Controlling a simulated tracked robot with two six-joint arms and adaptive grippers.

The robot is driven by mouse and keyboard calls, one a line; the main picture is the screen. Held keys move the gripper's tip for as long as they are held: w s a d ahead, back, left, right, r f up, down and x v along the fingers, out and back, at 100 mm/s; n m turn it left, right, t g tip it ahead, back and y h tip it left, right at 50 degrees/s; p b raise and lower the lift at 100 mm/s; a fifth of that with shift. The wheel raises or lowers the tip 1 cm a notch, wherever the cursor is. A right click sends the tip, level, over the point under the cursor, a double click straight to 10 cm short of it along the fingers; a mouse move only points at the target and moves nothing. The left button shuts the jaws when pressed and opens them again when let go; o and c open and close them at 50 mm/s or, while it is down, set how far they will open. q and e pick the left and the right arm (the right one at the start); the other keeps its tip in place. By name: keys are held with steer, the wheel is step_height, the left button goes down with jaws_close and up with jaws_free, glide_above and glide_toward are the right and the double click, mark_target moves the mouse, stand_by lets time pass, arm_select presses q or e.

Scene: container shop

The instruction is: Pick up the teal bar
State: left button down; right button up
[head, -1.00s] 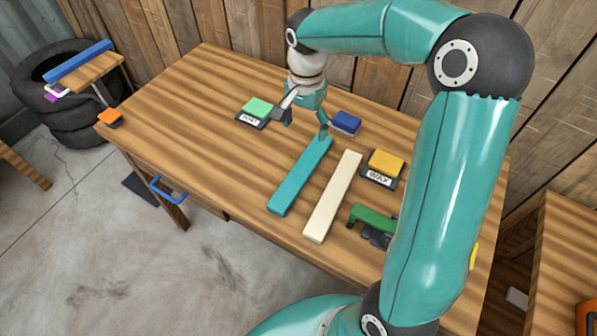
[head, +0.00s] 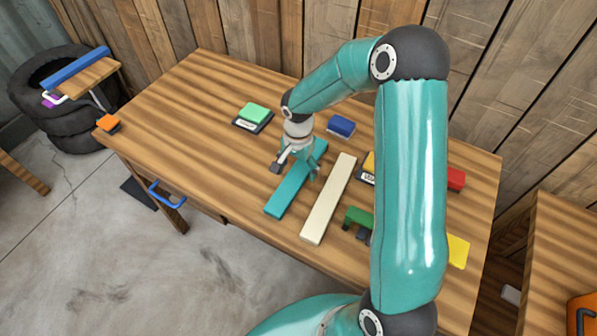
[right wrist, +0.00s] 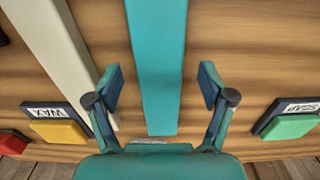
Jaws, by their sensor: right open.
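The teal bar (head: 290,192) lies flat on the wooden table, left of and roughly parallel to a cream bar (head: 328,200). My right gripper (head: 296,172) is over the teal bar's middle to far part and hides some of it. In the right wrist view the teal bar (right wrist: 157,70) runs between the two open fingers of my right gripper (right wrist: 158,88), with a gap on each side. The cream bar (right wrist: 62,55) lies left of the fingers there. The right gripper is open and empty. My left gripper is not in view.
A green block (head: 254,112) on a dark holder and a blue block (head: 341,126) lie behind the bars. A green brush-like tool (head: 358,217), a red block (head: 456,178) and a yellow block (head: 458,250) are to the right. The table's left part is clear.

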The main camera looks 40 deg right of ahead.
steer(key=shift+f, duration=0.65)
steer(key=c, duration=1.4)
steer(key=shift+r, duration=0.1)
